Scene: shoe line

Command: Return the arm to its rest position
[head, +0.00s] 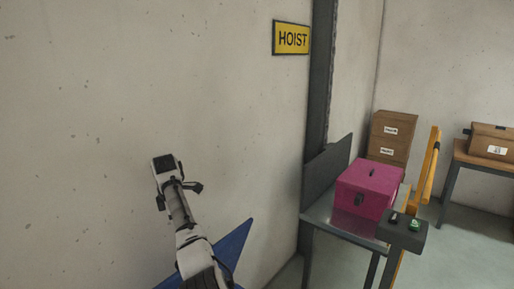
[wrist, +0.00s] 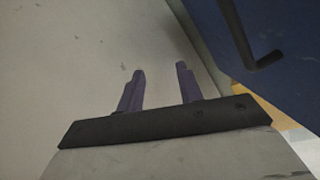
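My arm rises in front of the pale wall in the head view, left of the picture's middle. My gripper's end (head: 180,187) is small there, and its fingers are hard to make out. In the wrist view the two dark fingers of my gripper (wrist: 160,82) stand apart with an empty gap between them. Only the pale speckled wall shows behind the gap. Nothing is held.
A blue panel (head: 232,250) stands close behind my arm. To the right, a magenta box (head: 368,186) sits on a grey table (head: 318,212) beside a control post (head: 402,233) and a yellow bar (head: 427,170). A HOIST sign (head: 291,38) hangs on the wall. Cardboard boxes (head: 391,137) stand behind.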

